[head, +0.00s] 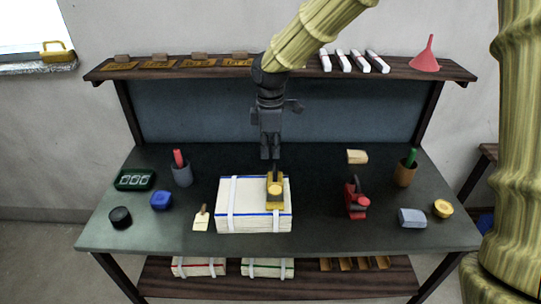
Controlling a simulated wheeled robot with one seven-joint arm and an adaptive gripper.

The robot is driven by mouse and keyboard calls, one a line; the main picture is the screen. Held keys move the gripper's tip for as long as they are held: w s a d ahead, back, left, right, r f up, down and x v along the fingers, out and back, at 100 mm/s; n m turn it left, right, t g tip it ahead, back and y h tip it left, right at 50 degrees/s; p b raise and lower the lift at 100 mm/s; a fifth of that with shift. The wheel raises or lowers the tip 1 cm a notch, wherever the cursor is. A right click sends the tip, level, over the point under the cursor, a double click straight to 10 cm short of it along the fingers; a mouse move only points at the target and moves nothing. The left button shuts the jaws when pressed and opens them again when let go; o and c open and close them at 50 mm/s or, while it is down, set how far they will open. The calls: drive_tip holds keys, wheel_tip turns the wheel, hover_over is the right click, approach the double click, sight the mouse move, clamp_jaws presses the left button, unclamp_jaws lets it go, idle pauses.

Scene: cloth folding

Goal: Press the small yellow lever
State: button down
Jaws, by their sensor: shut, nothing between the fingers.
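The small yellow lever (275,190) appears as a yellow device with a round top, at the right part of a white cloth stack (237,210) on the table. The stack has white straps and blue edge lines. My gripper (275,170) is shut and empty, pointing down over the back end of the yellow piece. Its tips look very near or touching a dark part there; I cannot tell which.
A red tool (356,200) stands right of the stack, a small tag (201,219) lies left. Cups (181,174) (404,173) hold red and green items. A shelf (300,72) runs behind, with white blocks and a red funnel (426,56). The table's front strip is clear.

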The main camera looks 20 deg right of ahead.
sight(270, 189)
wheel_tip(270, 189, down, 12)
drive_tip(key=p, duration=0.4)
drive_tip(key=shift+f, duration=0.2)
